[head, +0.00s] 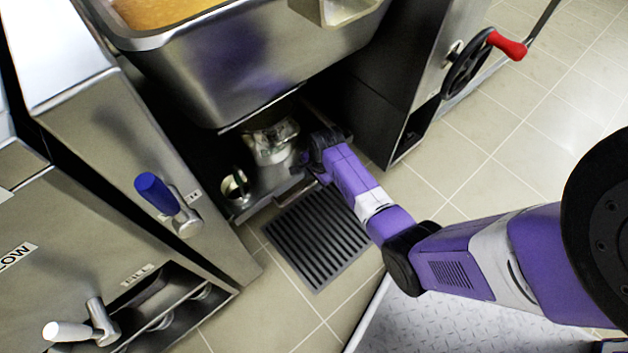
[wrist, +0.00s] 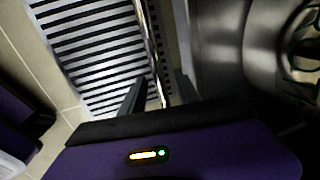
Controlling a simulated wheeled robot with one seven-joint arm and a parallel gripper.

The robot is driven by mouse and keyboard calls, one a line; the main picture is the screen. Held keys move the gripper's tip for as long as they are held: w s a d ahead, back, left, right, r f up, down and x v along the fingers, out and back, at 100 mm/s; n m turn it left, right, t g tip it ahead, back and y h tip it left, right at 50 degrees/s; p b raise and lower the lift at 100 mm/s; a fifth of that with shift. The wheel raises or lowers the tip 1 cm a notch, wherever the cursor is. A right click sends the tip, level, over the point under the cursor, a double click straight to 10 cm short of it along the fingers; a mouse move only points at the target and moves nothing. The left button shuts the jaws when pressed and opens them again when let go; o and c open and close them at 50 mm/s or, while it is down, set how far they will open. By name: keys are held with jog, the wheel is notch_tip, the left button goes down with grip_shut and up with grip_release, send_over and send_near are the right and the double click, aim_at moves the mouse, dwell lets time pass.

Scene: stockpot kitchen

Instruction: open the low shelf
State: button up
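The low shelf (head: 268,187) is a metal shelf or drawer in the dark bay under the big steel pan. A steel pot and a small round vessel stand on it. My gripper (head: 304,166) is at the shelf's front right edge in the head view; the arm hides part of that edge. In the wrist view the two dark fingers of my gripper (wrist: 160,95) are apart, one on each side of a thin shiny rail (wrist: 153,50). Whether a finger touches the rail cannot be told. Shiny metal lies to the right of the rail.
The steel pan (head: 250,70) overhangs the bay. A dark cabinet side with a red-handled wheel (head: 470,65) stands to the right, and a panel with a blue lever (head: 157,193) to the left. A floor grate (head: 315,235) lies in front of the shelf.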

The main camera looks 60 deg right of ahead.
jog(key=shift+c, duration=0.5)
grip_shut()
dwell(0.8)
